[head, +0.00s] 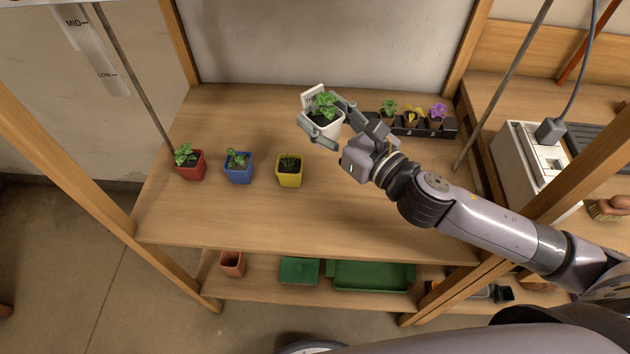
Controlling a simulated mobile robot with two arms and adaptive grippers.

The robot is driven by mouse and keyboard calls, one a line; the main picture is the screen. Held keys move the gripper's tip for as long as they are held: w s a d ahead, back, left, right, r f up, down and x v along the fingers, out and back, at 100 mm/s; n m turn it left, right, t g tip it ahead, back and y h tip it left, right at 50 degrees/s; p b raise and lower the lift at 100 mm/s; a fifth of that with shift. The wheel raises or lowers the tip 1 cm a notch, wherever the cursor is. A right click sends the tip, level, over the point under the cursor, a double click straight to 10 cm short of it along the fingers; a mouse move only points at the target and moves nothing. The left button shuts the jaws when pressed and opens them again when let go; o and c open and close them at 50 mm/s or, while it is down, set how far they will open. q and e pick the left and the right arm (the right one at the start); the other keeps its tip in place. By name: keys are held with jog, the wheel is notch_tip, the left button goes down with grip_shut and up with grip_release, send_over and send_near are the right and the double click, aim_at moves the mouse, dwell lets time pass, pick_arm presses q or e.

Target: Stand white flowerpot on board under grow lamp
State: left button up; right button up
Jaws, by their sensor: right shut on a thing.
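The white flowerpot (322,125) holds a green leafy plant and has a white tag at its back. My right gripper (327,122) is shut on it, with fingers around its sides, over the back middle of the wooden board (230,215). The pot looks roughly upright. I cannot tell whether its base touches the board. The grow lamp is not clearly seen; a hanging strip marked MID and LOW (92,48) is at the upper left. My left gripper is not in view.
On the board stand a red pot (190,166), a blue pot (238,168) and a yellow pot (289,171), each planted. A black tray (440,130) with flowers is at the back right. Thin rods rise at both sides. The board's front is clear.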

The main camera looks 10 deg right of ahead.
jog(key=shift+f+b, duration=2.65)
jog(key=shift+f, duration=6.55)
jog(key=shift+f, duration=0.1)
jog(key=o, duration=0.7)
jog(key=shift+f, duration=0.15)
jog(key=o, duration=0.5)
